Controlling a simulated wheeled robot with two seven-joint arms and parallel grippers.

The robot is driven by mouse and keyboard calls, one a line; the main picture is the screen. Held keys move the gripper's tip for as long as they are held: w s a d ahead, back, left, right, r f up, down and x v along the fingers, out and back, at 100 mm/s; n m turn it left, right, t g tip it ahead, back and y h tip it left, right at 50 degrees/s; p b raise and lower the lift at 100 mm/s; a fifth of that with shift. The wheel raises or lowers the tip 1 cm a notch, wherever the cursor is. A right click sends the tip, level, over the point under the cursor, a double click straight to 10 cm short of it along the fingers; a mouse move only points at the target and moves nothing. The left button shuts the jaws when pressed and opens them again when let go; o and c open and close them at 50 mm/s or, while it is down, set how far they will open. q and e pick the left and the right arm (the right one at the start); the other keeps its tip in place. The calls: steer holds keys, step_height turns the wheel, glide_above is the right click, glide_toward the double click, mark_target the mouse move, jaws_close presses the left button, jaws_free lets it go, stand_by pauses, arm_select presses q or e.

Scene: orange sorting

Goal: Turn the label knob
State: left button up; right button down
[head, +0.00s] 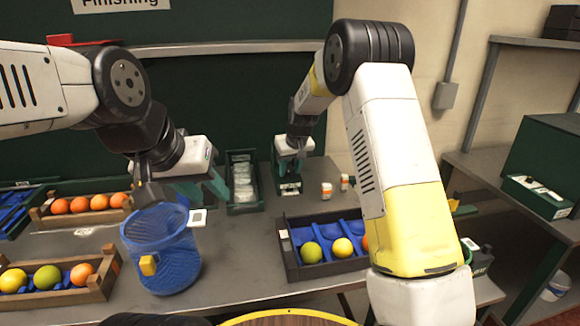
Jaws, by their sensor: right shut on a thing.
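A small dark green device (289,188) with a pale front stands at the back middle of the table. My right gripper (291,169) points down at its top, and its teal fingers are shut on what appears to be the label knob. The fingers hide the knob, so its angle cannot be told. My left gripper (206,192) is at the blue mesh basket's upper right, its teal fingers apart, with nothing visible between them. A white tag (197,217) shows just below these fingers, beside the basket's rim.
The blue basket (165,262) with a yellow clip stands at left. Wooden crates of fruit (108,270) lie left of it. A dark tray (290,262) with blue dividers holds fruit at front middle. A green bin (243,207) and small bottles (326,191) flank the device.

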steer(key=m, duration=0.2)
steer(key=m+h, duration=0.1)
steer(key=m, duration=0.1)
steer(key=shift+s+a+h, duration=0.1)
steer(key=shift+a+h, duration=0.2)
steer(key=shift+a, duration=0.05)
steer(key=m, duration=0.1)
steer(key=m+h, duration=0.1)
steer(key=m, duration=0.2)
steer(key=shift+a+m+h, duration=0.3)
steer(key=shift+h, duration=0.1)
steer(key=m, duration=0.1)
steer(key=m+h, duration=0.1)
steer(key=m, duration=0.2)
steer(key=shift+w+a+g+h, duration=0.2)
steer(key=shift+w+g+h, duration=0.1)
steer(key=shift+g, duration=0.1)
steer(key=shift+w+a+m+g+h, duration=0.15)
steer(key=shift+m+g, duration=0.15)
steer(key=shift+m, duration=0.7)
steer(key=shift+s+m+g+h, duration=0.15)
steer(key=shift+m+g, duration=0.15)
steer(key=shift+m, duration=0.7)
steer(key=shift+w, duration=0.1)
steer(key=c, duration=0.9)
jaws_free()
steer(key=shift+r, duration=0.1)
